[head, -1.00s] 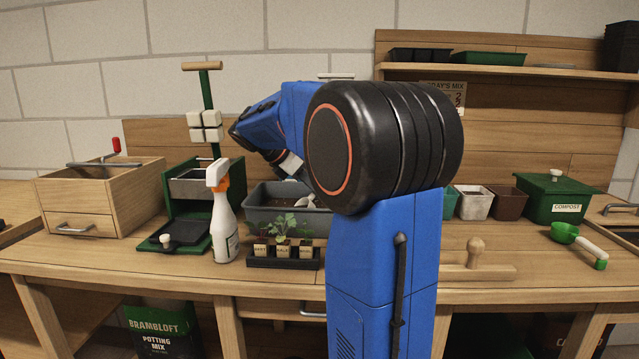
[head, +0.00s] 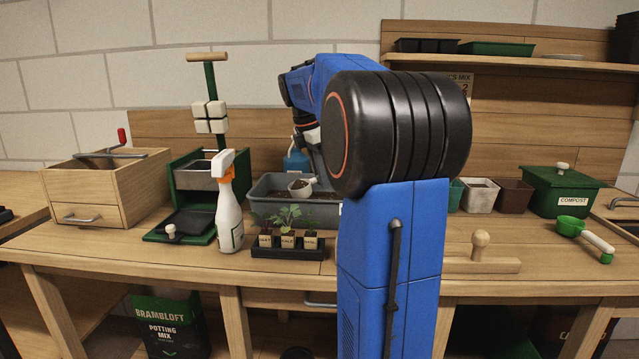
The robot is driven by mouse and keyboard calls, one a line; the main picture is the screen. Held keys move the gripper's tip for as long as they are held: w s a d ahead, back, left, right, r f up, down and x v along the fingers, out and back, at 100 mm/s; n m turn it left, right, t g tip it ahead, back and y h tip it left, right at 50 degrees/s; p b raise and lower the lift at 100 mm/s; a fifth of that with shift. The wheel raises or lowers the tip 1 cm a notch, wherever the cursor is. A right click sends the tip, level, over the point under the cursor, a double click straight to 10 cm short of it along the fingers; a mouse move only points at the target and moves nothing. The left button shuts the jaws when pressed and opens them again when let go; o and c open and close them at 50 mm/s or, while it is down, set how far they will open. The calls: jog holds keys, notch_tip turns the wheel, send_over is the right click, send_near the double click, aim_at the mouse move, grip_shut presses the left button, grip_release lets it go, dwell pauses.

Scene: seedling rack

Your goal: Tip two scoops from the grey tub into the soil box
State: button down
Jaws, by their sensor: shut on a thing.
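The grey tub (head: 268,209) stands at the middle back of the bench with dark soil in it. A small white scoop (head: 299,193) with dark soil in its bowl is at the tub's opening, bowl facing up. My gripper (head: 316,174) points down over the tub, shut on the scoop's handle; my arm hides part of the fingers and the tub's right side. A wooden box (head: 126,196) with a drawer and a red-knobbed crank stands at the left; I cannot tell whether it is the soil box, and its inside is mostly hidden.
A spray bottle (head: 229,218) and a seedling tray (head: 288,253) stand before the tub. A green press (head: 191,171) stands left of it. At right are pots (head: 480,197), a compost bin (head: 561,194), a green scoop (head: 571,227) and a wooden tamper (head: 480,259).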

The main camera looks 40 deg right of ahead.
jog(key=shift+s+d+r+t+y, duration=0.15)
jog(key=shift+d+r+y, duration=0.25)
jog(key=shift+r, duration=0.9)
jog(key=shift+s+d+r+t+y, duration=0.1)
jog(key=shift+d+r+t+y, duration=0.25)
jog(key=shift+r, duration=0.95)
jog(key=shift+s+d+r+y, duration=0.1)
jog(key=shift+d+r+y, duration=0.3)
jog(key=shift+r, duration=0.9)
jog(key=shift+a+r+y, duration=0.1)
jog(key=shift+r+y, duration=0.05)
jog(key=shift+y, duration=0.1)
